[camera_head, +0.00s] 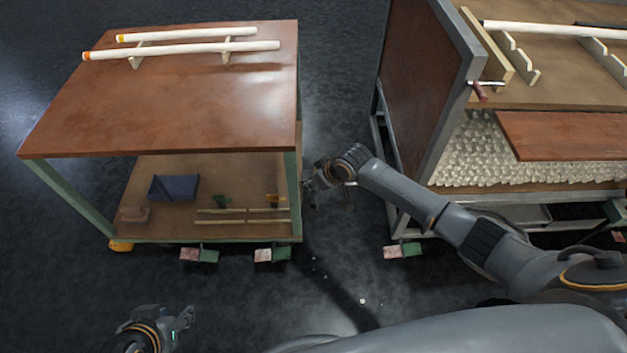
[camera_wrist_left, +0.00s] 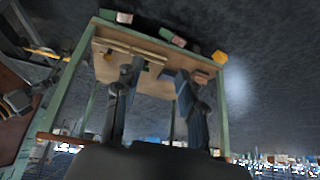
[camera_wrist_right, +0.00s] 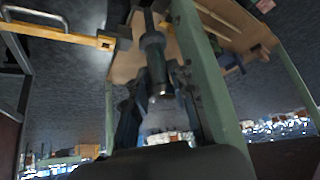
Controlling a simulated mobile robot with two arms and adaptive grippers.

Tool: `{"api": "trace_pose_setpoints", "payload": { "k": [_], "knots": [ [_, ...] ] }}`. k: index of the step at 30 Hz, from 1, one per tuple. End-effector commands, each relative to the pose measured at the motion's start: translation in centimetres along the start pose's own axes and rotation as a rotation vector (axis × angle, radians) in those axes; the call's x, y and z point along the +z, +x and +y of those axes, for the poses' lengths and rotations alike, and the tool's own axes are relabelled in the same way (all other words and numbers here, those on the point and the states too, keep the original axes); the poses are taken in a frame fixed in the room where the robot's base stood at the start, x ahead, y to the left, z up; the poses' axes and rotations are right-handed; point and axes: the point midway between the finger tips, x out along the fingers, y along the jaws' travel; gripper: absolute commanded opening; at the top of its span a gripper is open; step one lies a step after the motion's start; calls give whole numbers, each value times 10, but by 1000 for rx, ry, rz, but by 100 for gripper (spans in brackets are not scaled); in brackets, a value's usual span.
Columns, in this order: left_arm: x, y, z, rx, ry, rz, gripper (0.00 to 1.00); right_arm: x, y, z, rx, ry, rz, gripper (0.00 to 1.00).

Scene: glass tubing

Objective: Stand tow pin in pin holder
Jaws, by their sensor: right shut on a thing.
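My right gripper (camera_head: 322,182) is beside the right edge of the left cart (camera_head: 170,105), near its green corner post. In the right wrist view, its fingers (camera_wrist_right: 158,100) are closed around a dark, slim metal piece with a rounded end, which looks like the tow pin (camera_wrist_right: 153,55). I cannot make out its full length. My left gripper (camera_head: 188,325) is low at the bottom left of the head view, away from the cart. In the left wrist view, its two fingers (camera_wrist_left: 155,95) stand wide apart with nothing between them. I cannot pick out the pin holder for certain.
A yellow bar with a metal handle (camera_wrist_right: 60,28) reaches towards the right gripper. Two white tubes (camera_head: 185,48) lie on the left cart's top; a blue bin (camera_head: 174,188) is on its lower shelf. The right cart (camera_head: 425,100) stands across a floor gap.

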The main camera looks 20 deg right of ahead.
Motion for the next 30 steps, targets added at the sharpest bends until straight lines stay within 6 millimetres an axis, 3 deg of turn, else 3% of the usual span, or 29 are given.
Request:
{"api": "trace_pose_setpoints", "payload": {
  "k": [15, 30],
  "knots": [
    [18, -4, 0, 0, -2, -75, 40, 0, 0, 0, 0, 0, 1, 0],
    [17, -4, -1, -2, -1, -76, 40, 0, 0, 0, 0, 0, 1, 0]
  ]
}}
